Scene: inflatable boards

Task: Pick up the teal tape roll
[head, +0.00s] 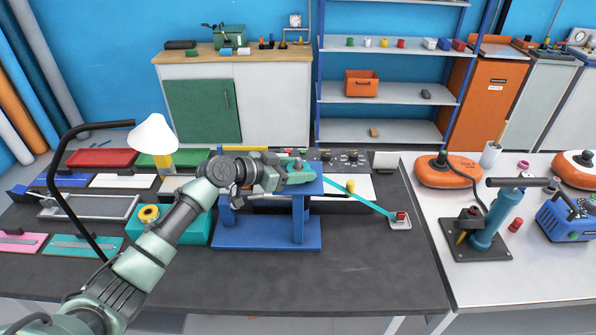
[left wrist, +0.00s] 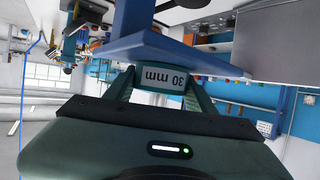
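The teal tape roll (left wrist: 162,82) sits between the two fingers of my left gripper in the left wrist view, with a white "30 mm" label on it. The fingers appear to touch both its sides. In the head view my left gripper (head: 294,173) is at the top of the blue stand (head: 265,233), and its fingers largely hide the roll. A teal strip (head: 362,197) runs from there down to a small plate with a red block (head: 400,218). The blue stand also shows close above the roll in the left wrist view (left wrist: 150,42). My right gripper is not in view.
A white lamp (head: 154,136), a teal box with a yellow ring (head: 180,228) and several trays stand left on the dark table. The table's front (head: 350,280) is clear.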

